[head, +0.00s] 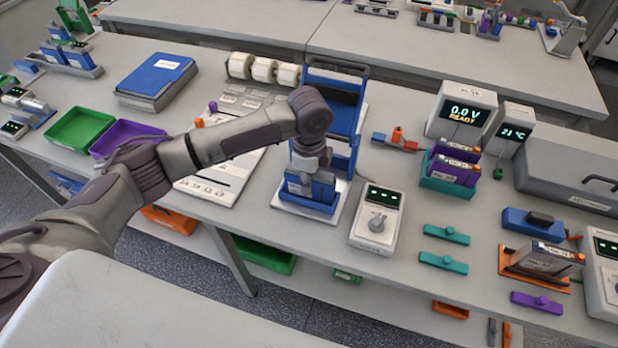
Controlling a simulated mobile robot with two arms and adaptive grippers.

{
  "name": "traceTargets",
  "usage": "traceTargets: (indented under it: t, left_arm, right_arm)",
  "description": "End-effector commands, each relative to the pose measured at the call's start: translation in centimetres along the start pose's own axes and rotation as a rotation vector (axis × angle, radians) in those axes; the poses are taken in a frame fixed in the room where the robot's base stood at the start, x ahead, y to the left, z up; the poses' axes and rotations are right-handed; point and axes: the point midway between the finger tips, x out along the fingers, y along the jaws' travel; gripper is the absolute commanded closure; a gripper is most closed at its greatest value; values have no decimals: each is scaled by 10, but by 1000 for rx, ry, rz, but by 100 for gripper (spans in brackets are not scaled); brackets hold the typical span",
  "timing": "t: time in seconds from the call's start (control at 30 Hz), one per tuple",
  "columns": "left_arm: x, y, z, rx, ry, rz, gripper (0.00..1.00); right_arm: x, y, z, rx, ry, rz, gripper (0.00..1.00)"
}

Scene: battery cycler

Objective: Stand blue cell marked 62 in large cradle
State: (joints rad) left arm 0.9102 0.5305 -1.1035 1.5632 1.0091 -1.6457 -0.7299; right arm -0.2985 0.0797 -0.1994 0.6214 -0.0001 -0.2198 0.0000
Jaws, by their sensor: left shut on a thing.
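My left gripper (308,168) points down at the blue stand in the middle of the bench. It is shut on a blue block-shaped thing (323,188), which looks like the blue cell; its number cannot be read. The block is upright, low at the front of the blue stand (309,207), which sits on a white base plate. My wrist hides its upper part, and I cannot tell whether it is seated or just above. I cannot tell which holder is the large cradle. My right gripper is not in view.
A tall blue frame (345,118) rises behind the gripper. A grey dial box (378,218) stands close on the right. Green (80,128) and purple trays are left.

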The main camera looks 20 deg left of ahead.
Motion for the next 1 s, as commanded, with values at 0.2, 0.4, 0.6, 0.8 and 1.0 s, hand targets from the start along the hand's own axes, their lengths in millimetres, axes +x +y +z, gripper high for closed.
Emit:
traceTargets:
  t: [0.2, 0.4, 0.6, 0.8, 1.0]
  left_arm:
    - [6, -1, -1, 0, 2, -3, 100]
    - [7, 0, -1, 0, 2, -3, 100]
    - [9, 0, 0, 0, 1, 0, 48]
    - [9, 0, 0, 0, 0, 0, 48]
    - [0, 0, 0, 0, 1, -3, 48]
  right_arm:
    - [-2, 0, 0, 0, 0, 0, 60]
    - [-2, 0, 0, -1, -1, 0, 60]
    - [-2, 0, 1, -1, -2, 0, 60]
    - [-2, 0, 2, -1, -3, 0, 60]
    - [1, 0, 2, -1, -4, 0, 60]
